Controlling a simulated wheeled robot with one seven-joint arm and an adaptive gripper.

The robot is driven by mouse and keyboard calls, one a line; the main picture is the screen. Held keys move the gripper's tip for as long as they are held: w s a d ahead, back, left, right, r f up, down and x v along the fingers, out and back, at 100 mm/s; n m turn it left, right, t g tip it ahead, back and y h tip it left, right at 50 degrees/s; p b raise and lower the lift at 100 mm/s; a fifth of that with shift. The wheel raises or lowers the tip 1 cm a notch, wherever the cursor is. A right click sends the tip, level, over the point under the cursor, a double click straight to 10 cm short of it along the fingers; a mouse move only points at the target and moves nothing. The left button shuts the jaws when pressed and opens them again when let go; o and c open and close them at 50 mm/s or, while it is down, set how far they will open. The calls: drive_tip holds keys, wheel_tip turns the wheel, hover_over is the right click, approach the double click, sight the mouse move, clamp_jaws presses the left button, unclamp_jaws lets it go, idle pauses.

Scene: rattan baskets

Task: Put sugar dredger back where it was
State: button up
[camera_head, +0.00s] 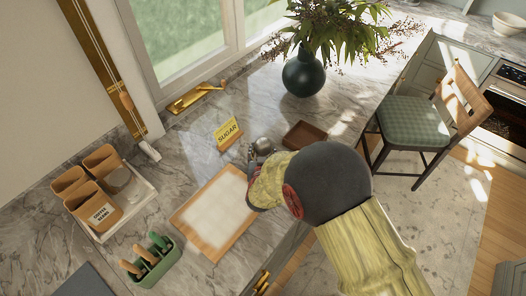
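A silvery, rounded metal object (263,146), which looks like the sugar dredger, shows at the end of my arm above the marble counter. My gripper (256,155) is right at it, mostly hidden behind my own wrist and forearm. The fingers are too small and covered to tell whether they are closed on it or whether it touches the counter. A yellow card reading SUGAR (228,132) stands on a wooden base just left of it. A small brown tray (305,135) lies to its right and looks empty.
A wooden board with a pale top (215,212) lies left of my gripper. A chair (424,128) is beyond the counter edge.

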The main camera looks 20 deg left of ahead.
drive_tip(key=shift+o, duration=1.3)
drive_tip(key=shift+r, duration=0.25)
drive_tip(key=p+v, duration=0.1)
drive_tip(key=v, duration=1.1)
drive_tip(key=shift+p, duration=0.3)
drive_tip(key=shift+f, duration=0.1)
